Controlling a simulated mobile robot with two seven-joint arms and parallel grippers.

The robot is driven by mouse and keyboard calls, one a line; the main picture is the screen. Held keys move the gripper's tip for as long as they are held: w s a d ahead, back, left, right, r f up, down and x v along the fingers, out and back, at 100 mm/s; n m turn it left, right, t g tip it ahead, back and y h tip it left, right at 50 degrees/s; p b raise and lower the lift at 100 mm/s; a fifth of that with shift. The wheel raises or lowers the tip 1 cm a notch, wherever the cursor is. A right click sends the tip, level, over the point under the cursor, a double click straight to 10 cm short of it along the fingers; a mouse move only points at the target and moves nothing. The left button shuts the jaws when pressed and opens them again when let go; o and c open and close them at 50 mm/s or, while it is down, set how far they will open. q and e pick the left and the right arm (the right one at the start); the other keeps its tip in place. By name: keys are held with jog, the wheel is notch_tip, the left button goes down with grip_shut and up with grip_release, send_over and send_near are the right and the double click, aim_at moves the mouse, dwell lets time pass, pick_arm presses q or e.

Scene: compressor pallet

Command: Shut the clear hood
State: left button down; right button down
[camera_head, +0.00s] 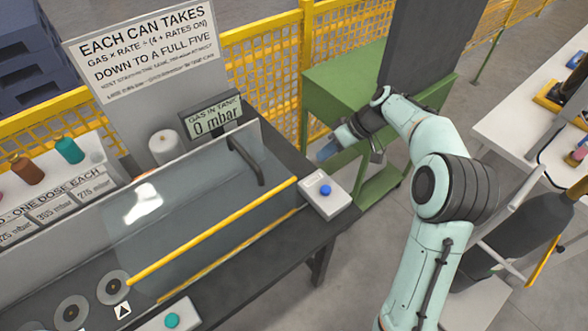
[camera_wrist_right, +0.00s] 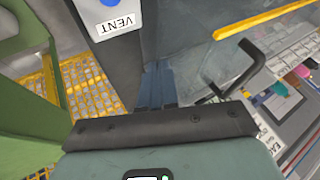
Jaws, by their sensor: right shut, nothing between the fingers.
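The clear hood (camera_head: 185,235) is a see-through panel over the bench with a yellow bar along its front edge. That bar stands apart from a second yellow strip on the bench, so the hood looks raised. A bent black handle (camera_head: 247,160) shows at its right end, and also in the right wrist view (camera_wrist_right: 243,66). My right gripper (camera_head: 326,152) is right of the hood, beyond the blue-button box, touching nothing that I can see. Its blue fingers (camera_wrist_right: 157,70) are shut and empty. My left gripper is not in view.
A white box with a blue button (camera_head: 325,190), labelled VENT in the wrist view (camera_wrist_right: 113,22), sits at the bench's right end. A green cabinet (camera_head: 345,95) stands behind my right gripper. A display (camera_head: 213,120) reads 0 mbar. A teal button (camera_head: 171,320) is at the front.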

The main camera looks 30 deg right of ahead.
jog(key=x, duration=0.7)
jog(key=shift+w+a+f, duration=0.1)
jog(key=shift+a+f, duration=0.15)
jog(key=shift+f, duration=0.05)
jog(key=a, duration=0.4)
jog(key=shift+p, duration=0.4)
jog(key=shift+a, duration=0.1)
